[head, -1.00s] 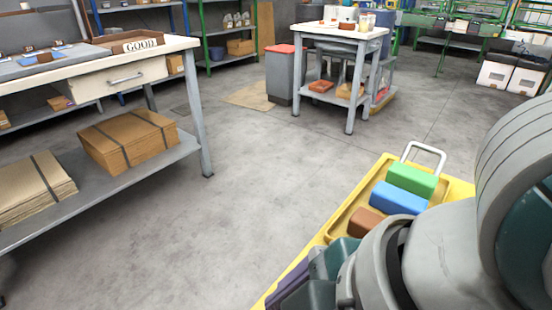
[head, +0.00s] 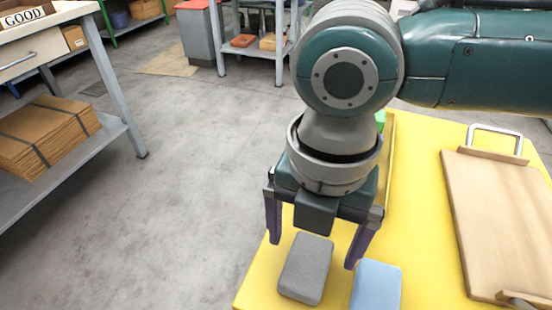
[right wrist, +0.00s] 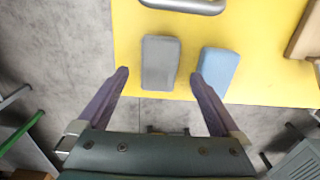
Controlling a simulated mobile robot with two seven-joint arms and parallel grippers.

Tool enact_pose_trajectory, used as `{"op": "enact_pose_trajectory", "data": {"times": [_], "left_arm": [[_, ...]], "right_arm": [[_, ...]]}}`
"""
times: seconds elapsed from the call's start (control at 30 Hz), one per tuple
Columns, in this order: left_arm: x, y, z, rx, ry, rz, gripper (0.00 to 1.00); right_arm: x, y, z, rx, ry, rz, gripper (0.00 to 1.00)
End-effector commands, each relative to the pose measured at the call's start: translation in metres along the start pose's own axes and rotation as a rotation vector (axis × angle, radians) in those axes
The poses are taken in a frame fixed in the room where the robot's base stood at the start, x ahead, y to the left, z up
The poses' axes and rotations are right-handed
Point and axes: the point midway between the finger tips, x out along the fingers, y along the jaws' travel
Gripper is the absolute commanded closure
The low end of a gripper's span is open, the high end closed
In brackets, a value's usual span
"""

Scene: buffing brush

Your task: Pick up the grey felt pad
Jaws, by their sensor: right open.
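The grey felt pad (head: 305,268) is a small rounded block lying on the yellow surface (head: 410,200) near its front left edge. It also shows in the right wrist view (right wrist: 160,63), between the lines of the two fingers and beyond their tips. My right gripper (head: 314,254) is open, with its purple fingers spread above the pad, one to each side. In the right wrist view the gripper (right wrist: 160,73) holds nothing. My left gripper is not in view.
A light blue block (head: 376,286) lies just right of the grey pad, with a narrow gap between them. A wooden board with handles (head: 495,215) lies further right. A metal handle (right wrist: 185,4) stands at the yellow surface's edge. A workbench (head: 115,85) stands left across open floor.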

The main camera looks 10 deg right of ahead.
Motion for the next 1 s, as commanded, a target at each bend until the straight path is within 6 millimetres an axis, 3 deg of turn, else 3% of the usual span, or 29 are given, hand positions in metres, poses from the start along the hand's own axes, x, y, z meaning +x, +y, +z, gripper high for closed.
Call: {"op": "enact_pose_trajectory", "data": {"times": [0.03,0.2,0.5,1.0], "left_arm": [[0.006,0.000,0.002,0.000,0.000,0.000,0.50],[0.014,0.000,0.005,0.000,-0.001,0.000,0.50],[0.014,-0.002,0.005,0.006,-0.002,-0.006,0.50],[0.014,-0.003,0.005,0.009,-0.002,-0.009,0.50]], "right_arm": [[0.013,0.000,-0.002,-0.001,0.001,-0.003,0.00],[0.037,0.000,-0.002,0.000,0.001,-0.002,0.00],[0.041,0.001,-0.002,-0.001,0.000,0.000,0.00],[0.041,0.001,-0.002,0.000,0.000,0.000,0.55]]}}
